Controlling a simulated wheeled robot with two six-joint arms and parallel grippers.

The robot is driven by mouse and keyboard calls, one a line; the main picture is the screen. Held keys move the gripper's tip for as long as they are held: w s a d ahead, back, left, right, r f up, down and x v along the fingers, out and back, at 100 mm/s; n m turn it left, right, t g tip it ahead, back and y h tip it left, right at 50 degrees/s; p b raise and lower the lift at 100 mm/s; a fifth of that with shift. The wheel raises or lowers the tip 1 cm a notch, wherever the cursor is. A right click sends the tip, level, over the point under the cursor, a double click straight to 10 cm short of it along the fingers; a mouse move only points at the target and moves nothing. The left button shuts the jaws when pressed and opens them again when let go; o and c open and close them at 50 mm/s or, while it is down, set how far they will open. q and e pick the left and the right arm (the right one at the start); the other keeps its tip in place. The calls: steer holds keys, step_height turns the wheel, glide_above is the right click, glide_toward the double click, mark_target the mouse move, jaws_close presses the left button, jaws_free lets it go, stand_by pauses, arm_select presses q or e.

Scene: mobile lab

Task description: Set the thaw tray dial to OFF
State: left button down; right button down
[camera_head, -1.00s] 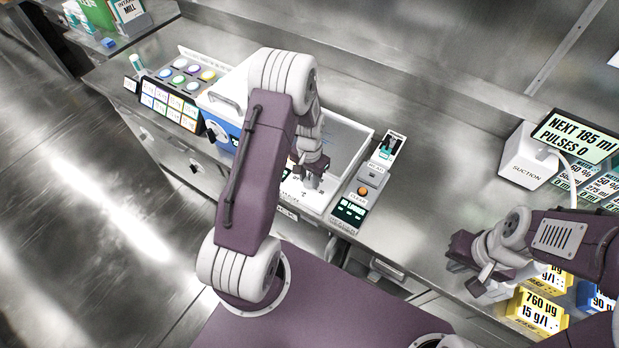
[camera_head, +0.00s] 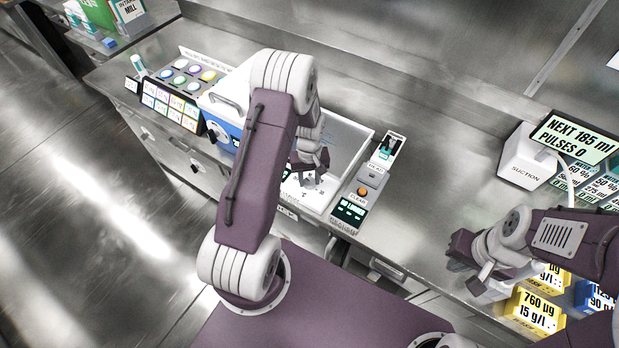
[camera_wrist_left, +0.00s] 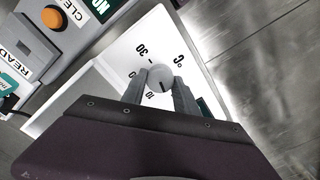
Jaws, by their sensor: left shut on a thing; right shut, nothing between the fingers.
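The thaw tray (camera_head: 362,140) is a white-rimmed box on the steel bench, partly behind my left arm. Its dial (camera_wrist_left: 160,77) is a round pale knob on a white face printed with °C, 30, 0 and 10. A short dark mark shows on the knob's lower part. My left gripper (camera_wrist_left: 158,84) is shut on the knob, one finger on each side. It also shows at the tray's front in the head view (camera_head: 308,181). No OFF label is readable; the fingers cover part of the scale. My right gripper (camera_head: 462,268) is shut and empty above the bench at the right.
A reader unit with an orange button (camera_head: 363,192) stands close to the tray's right side. A blue-fronted white box (camera_head: 228,122) is to the left. A suction unit (camera_head: 527,158) and yellow labelled blocks (camera_head: 537,311) are at the right. Bench between is clear.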

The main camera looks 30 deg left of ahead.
mark_target(309, 181)
arm_select(q)
steer(key=shift+w+n, duration=0.1)
steer(key=shift+n, duration=1.5)
steer(key=c, duration=0.9)
jaws_free()
steer(key=shift+c, duration=0.2)
step_height(309, 181, up, 9)
steer(key=shift+r, duration=0.1)
